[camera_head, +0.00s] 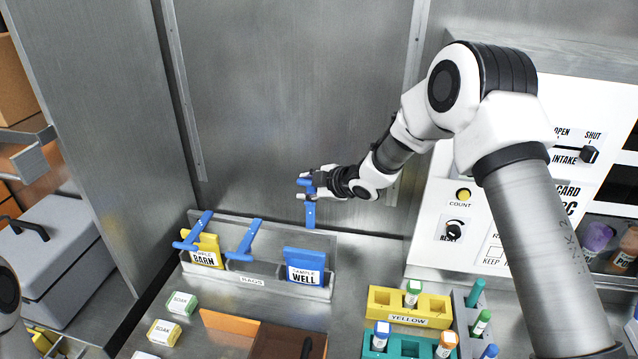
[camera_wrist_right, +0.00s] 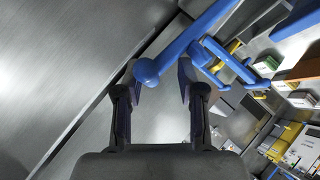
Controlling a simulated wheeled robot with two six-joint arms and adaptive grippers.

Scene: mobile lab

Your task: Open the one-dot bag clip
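Three blue bag clips are at the rack in the head view: a left one (camera_head: 197,230) at the BARN bag (camera_head: 207,252), a middle one (camera_head: 245,239), and a right one (camera_head: 310,216) at the WELL bag (camera_head: 305,270). The right clip's lever stands upright, while the other two slant. I cannot make out any dots. My right gripper (camera_head: 306,188) is at the top of the upright lever. In the right wrist view, my right gripper's fingers (camera_wrist_right: 159,80) are apart, with the lever's rounded blue end (camera_wrist_right: 147,71) between them. My left gripper is out of view.
The BAGS rack (camera_head: 252,281) stands against the metal back wall. In front are small cartons (camera_head: 163,332), a brown tray (camera_head: 228,326) and a yellow tube rack (camera_head: 409,306). A white control panel (camera_head: 468,222) stands at right. The wall behind the gripper is close.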

